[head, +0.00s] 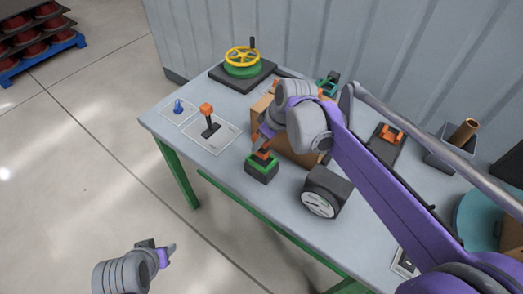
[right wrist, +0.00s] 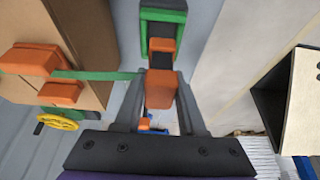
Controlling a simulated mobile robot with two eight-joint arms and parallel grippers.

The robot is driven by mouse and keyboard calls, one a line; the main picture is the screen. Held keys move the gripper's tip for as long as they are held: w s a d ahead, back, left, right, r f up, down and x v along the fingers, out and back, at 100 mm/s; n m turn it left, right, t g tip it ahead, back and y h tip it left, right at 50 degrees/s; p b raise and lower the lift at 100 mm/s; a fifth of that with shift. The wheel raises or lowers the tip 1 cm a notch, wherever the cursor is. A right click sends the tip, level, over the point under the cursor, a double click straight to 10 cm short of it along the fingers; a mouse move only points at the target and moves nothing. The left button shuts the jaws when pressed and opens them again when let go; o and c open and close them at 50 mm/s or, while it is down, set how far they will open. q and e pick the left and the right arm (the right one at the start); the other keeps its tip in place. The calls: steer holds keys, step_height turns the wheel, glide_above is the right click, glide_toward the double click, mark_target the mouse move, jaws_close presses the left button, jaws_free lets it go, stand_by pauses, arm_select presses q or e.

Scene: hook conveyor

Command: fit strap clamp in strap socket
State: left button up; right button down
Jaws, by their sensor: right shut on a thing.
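The strap clamp (right wrist: 160,88) is orange with a dark middle, and a green strap (right wrist: 95,75) runs from it to the left. My right gripper (right wrist: 158,108) is shut on the clamp, with one finger on each side. The clamp also shows in the head view (head: 262,153), just under the right gripper (head: 262,142). The strap socket (head: 262,168) is a dark block with a green rim, and the clamp's far end overlaps it. It also shows in the right wrist view (right wrist: 146,30). I cannot tell how deep the clamp sits. My left gripper (head: 162,251) is empty, off the table's front.
A cardboard box (head: 296,145) stands close behind the socket, with orange parts on it. A dark block with a round white face (head: 320,200) stands right of the socket. An orange-topped lever (head: 208,118) and a yellow handwheel (head: 243,57) are to the left.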

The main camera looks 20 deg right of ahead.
mark_target(261, 150)
steer(key=shift+w+f, duration=0.1)
steer(key=shift+f, duration=2.1)
steer(key=shift+f, duration=0.1)
steer(key=c, duration=0.5)
jaws_free()
steer(key=shift+r, duration=0.2)
steer(key=v, duration=1.2)
steer(key=shift+p, duration=0.35)
steer(key=shift+f, duration=0.15)
